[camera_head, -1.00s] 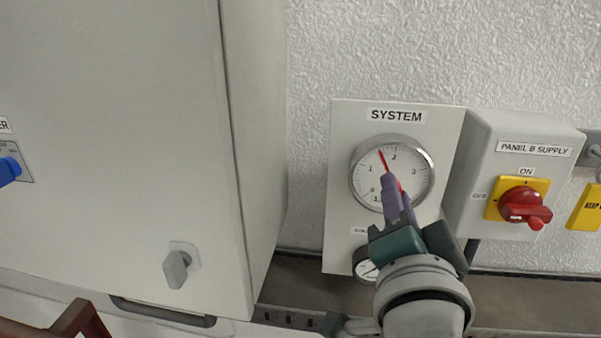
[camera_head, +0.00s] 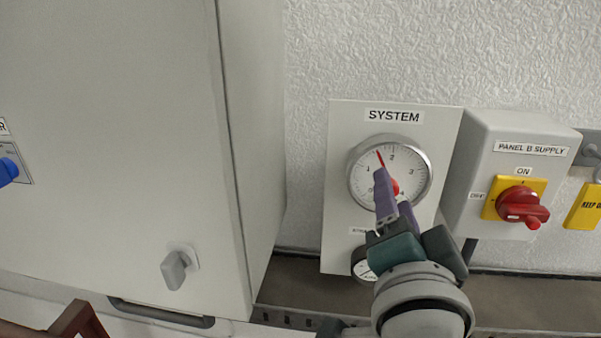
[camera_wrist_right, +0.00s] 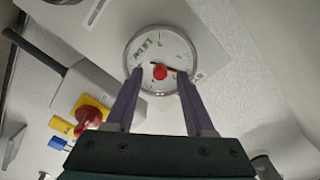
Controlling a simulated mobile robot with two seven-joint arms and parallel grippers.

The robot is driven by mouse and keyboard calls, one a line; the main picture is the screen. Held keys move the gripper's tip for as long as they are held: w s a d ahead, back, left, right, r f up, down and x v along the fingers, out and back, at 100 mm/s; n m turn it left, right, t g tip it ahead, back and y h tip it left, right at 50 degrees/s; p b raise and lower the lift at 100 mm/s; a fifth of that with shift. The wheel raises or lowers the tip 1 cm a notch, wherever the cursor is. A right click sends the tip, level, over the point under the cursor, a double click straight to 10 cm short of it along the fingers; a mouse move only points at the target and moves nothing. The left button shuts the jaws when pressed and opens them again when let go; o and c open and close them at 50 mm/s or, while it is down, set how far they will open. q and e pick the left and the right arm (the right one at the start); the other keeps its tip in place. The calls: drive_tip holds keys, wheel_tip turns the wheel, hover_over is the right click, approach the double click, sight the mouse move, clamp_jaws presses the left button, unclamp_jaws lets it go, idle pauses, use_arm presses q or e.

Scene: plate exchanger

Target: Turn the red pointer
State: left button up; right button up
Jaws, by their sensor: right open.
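The red pointer (camera_head: 380,158) sits on a round white gauge (camera_head: 422,178) on the SYSTEM panel. Its tip lies just left of the 2 mark. Its red hub (camera_head: 394,187) partly shows beside my fingers. My right gripper (camera_head: 391,190) is open in front of the dial, its purple fingers covering the lower part. In the right wrist view, the fingers of the right gripper (camera_wrist_right: 160,75) lie on either side of the hub (camera_wrist_right: 160,72), and the pointer (camera_wrist_right: 176,71) runs towards the right-hand finger. I cannot tell whether they touch. My left gripper is not in view.
A smaller gauge (camera_head: 362,268) is partly hidden below by my gripper. Right of the panel is a grey box with a red rotary switch (camera_head: 522,205) on yellow, marked ON. A large grey cabinet (camera_head: 120,150) with a latch (camera_head: 175,269) stands left. A brown-red object (camera_head: 78,322) is at lower left.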

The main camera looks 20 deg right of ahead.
drive_tip(key=v, duration=0.9)
drive_tip(key=shift+s+p, duration=0.2)
drive_tip(key=shift+p, duration=0.15)
drive_tip(key=shift+w+a, duration=0.1)
drive_tip(key=w+a+r+n+g+y+p, duration=0.1)
drive_tip(key=w+a+r+n+y+p, duration=0.15)
drive_tip(key=a+n+y, duration=1.05)
drive_tip(key=s+d+f+n+g+h+p, duration=0.2)
drive_tip(key=s+d+f+n+g+h, duration=0.1)
drive_tip(key=s+d+g, duration=0.7)
drive_tip(key=s+d+f+n, duration=0.1)
drive_tip(key=s+d+n, duration=0.1)
drive_tip(key=s, duration=0.2)
drive_tip(key=shift+d+n+g+p, duration=0.3)
drive_tip(key=shift+f, duration=0.1)
